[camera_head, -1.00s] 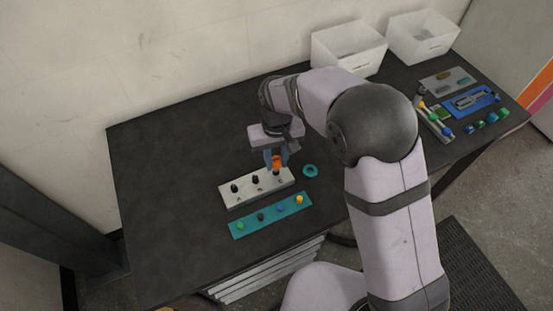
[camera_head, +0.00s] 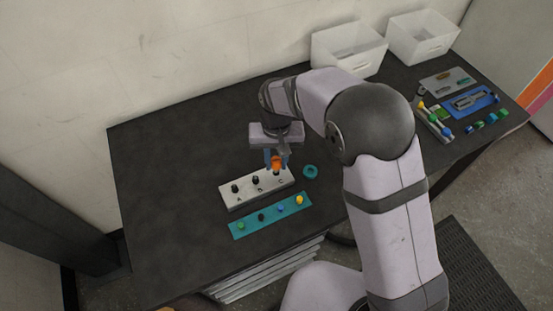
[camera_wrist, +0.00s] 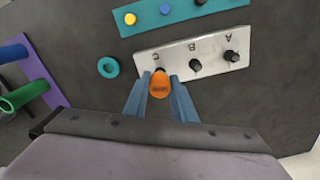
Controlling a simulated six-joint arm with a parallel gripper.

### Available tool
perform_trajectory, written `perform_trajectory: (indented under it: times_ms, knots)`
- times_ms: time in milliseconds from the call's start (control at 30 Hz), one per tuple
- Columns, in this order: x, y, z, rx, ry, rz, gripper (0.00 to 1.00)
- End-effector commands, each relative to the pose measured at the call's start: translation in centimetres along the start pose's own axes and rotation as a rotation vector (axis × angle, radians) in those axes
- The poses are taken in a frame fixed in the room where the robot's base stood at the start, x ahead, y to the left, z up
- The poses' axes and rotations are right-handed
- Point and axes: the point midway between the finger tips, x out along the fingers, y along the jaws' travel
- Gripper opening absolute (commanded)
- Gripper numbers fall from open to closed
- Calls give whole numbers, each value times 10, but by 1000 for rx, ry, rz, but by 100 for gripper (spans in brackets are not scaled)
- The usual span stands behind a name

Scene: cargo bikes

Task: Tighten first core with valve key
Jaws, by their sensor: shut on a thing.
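My gripper (camera_head: 277,163) is shut on an orange valve key (camera_wrist: 159,85), its two blue fingers on either side of the key. The key stands over the C end of a pale block (camera_head: 236,199) marked A, B and C. In the wrist view the block (camera_wrist: 215,62) shows black valve stems at A (camera_wrist: 231,56) and B (camera_wrist: 196,66). The stem at C is mostly hidden by the key, with a dark bit showing behind it. I cannot tell how deep the key sits on it.
A teal strip (camera_head: 252,224) with several coloured caps lies in front of the block. A teal ring (camera_head: 310,171) lies right of it. Two white bins (camera_head: 348,53) stand at the back. A blue tray (camera_head: 472,102) and small parts are at the far right. The table's left side is clear.

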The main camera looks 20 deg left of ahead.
Motion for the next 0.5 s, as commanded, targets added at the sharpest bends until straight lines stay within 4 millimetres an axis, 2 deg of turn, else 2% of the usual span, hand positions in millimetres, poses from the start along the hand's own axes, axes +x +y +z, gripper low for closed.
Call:
perform_trajectory:
  times_ms: [33, 500]
  knots:
    - [4, 2, 6, 62, -17, 7, 1]
    - [5, 2, 6, 655, -15, 13, 1]
